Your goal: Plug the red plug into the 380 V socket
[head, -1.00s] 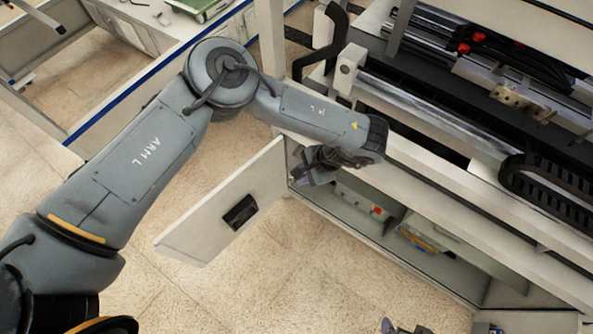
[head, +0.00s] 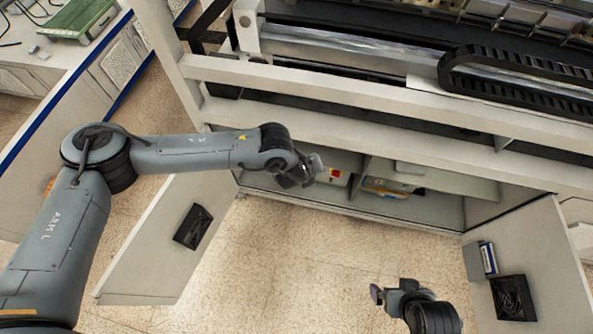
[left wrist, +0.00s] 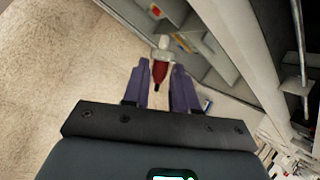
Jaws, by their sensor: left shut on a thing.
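My left gripper (left wrist: 160,86) has purple fingers and is shut on the red plug (left wrist: 159,72), which has a red body and a pale grey end pointing away from the wrist. In the head view my left gripper (head: 305,173) is at the mouth of an open cabinet, and the plug is hard to make out there. My right gripper (head: 377,294) is low in the head view, above the floor and away from the cabinet; its jaw opening is unclear. I cannot pick out a socket marked 380 V.
A pale box with a red and yellow patch (head: 334,176) stands inside the cabinet, close behind the left gripper. Yellow and blue items (head: 385,188) lie in the adjoining compartment. Open doors stand at left (head: 165,240) and right (head: 535,265). Floor between them is clear.

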